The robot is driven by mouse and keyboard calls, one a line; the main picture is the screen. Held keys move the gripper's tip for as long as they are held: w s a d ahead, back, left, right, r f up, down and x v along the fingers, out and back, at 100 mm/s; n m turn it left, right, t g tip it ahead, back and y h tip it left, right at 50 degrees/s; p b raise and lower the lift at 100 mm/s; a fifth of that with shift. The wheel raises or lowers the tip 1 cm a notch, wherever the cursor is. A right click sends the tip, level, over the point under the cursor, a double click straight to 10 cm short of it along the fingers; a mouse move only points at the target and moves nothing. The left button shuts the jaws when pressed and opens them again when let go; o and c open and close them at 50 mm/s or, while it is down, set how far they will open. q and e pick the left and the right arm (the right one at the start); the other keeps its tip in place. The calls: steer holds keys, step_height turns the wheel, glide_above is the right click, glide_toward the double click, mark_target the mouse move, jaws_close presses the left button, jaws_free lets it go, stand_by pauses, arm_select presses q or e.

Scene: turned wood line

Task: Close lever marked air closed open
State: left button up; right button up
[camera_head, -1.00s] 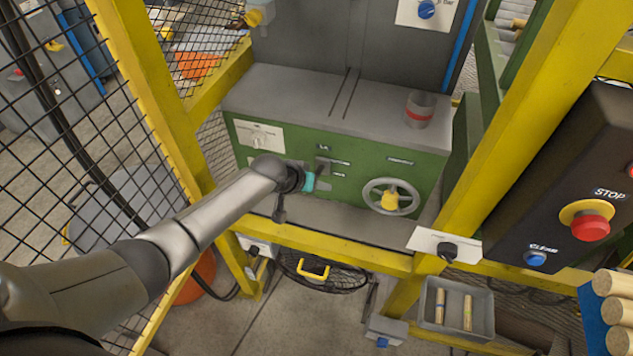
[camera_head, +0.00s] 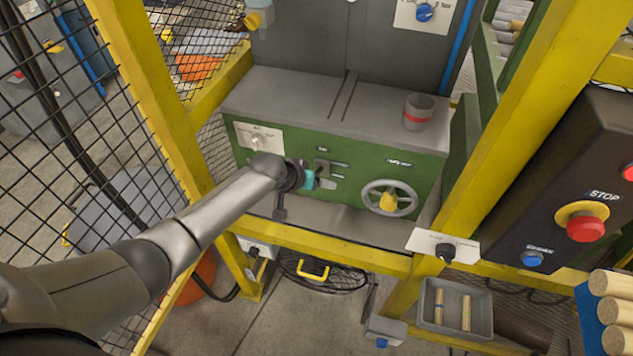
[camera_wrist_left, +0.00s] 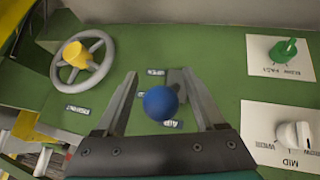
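In the left wrist view a blue ball knob (camera_wrist_left: 160,103) stands in front of the green machine face, with a grey bracket behind it. My right gripper is not in view.
A handwheel (camera_head: 389,198) with a yellow hub sits right of the gripper. The wrist view shows a green knob (camera_wrist_left: 284,48) and a white knob (camera_wrist_left: 293,134) on white plates. A yellow rail (camera_head: 340,254) crosses below; a yellow post (camera_head: 160,100) and mesh stand left.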

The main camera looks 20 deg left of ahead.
arm_select(q)
steer(key=shift+s, duration=0.1)
steer(key=shift+s+a+r+p, duration=0.2)
steer(key=shift+s+r+p, duration=0.15)
steer(key=shift+r, duration=0.15)
steer(key=p+v, duration=0.3)
steer(key=v, duration=1.1)
steer(key=shift+w, duration=0.15)
